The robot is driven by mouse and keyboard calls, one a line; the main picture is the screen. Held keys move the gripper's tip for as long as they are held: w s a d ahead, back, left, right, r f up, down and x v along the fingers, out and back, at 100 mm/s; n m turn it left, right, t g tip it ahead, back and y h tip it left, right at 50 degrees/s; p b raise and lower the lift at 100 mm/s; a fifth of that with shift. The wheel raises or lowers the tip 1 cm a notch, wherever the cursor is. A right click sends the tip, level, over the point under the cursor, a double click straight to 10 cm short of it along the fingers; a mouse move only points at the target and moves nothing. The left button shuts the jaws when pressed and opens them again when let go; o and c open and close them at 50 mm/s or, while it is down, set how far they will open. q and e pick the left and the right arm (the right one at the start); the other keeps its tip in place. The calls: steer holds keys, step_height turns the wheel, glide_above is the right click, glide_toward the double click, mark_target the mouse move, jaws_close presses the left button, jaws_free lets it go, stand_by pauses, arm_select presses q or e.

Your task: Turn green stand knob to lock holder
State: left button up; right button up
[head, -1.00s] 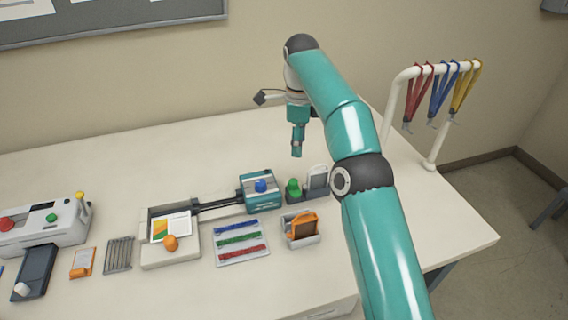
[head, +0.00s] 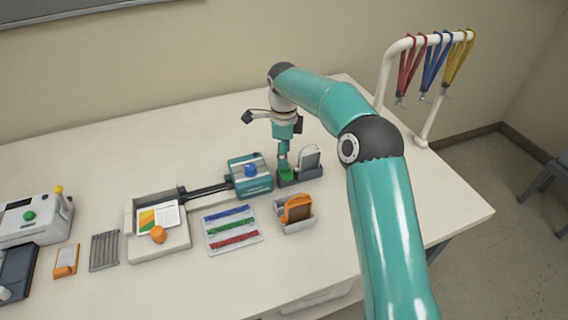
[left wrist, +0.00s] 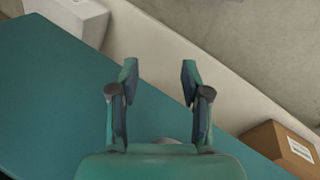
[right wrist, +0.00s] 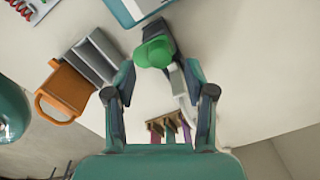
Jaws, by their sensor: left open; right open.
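The green knob (head: 286,174) sits at the left end of a dark stand (head: 306,175) on the table. A pale grey card holder (head: 310,157) stands upright in the stand's right part. My right gripper (head: 283,160) points down just above the knob and partly hides it.
A teal device with a blue knob (head: 251,170) stands close left of the stand. An orange item in a grey rack (head: 296,212) is in front. Coloured lanyards hang from a white rail (head: 404,45) at the right. The table's right side is clear.

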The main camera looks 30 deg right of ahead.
mark_target(286, 170)
steer(key=shift+f, duration=1.95)
jaws_close()
